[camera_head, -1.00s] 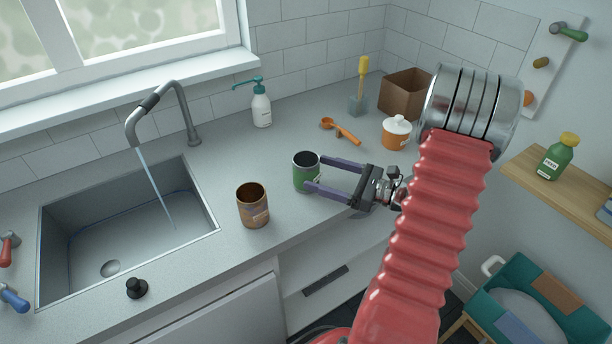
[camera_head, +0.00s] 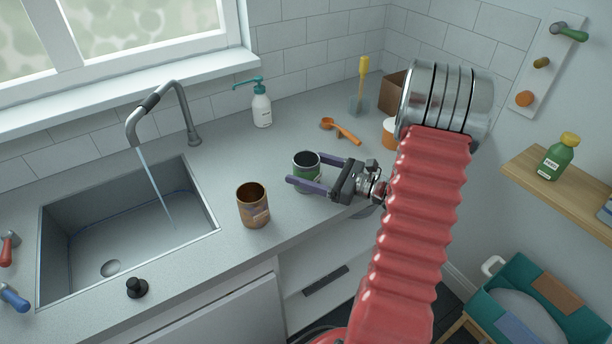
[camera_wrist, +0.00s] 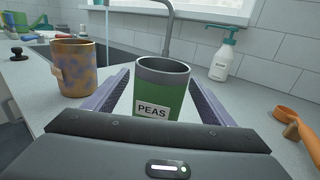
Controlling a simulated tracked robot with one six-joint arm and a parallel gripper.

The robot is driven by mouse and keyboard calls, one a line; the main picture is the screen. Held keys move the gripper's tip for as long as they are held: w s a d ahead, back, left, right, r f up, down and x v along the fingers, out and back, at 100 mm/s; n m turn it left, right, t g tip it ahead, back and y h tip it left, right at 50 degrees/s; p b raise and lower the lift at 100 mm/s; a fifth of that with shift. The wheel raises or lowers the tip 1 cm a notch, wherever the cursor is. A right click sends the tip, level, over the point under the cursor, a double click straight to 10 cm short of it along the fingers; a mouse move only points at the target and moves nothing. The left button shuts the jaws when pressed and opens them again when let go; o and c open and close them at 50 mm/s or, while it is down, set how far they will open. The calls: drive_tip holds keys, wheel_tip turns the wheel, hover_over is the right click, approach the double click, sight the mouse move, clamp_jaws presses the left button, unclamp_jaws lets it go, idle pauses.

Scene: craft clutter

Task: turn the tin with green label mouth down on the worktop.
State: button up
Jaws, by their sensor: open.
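The tin with the green label (camera_head: 309,172) stands upright on the worktop (camera_head: 215,267), its open mouth up. In the wrist view the tin (camera_wrist: 160,95) shows a grey rim, a dark inside and a white "PEAS" tag. My gripper (camera_head: 308,172) is open, with one purple finger on each side of the tin. In the wrist view the fingers flank the tin, and a gap shows on each side. In the head view the near finger hides part of the tin's lower body.
A rusty brown tin (camera_head: 254,206) stands just left of the green one, near my fingers. The sink (camera_head: 128,232) with running tap (camera_head: 160,113) lies further left. A soap bottle (camera_head: 261,106) and orange scoop (camera_head: 341,131) are behind. Worktop between them is clear.

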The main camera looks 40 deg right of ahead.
drive_tip(key=shift+c, duration=0.6)
drive_tip(key=c, duration=1.1)
drive_tip(key=shift+r, duration=0.2)
wheel_tip(320, 180, up, 10)
drive_tip(key=shift+f, duration=0.15)
drive_tip(key=shift+s, duration=0.15)
idle(0.4)
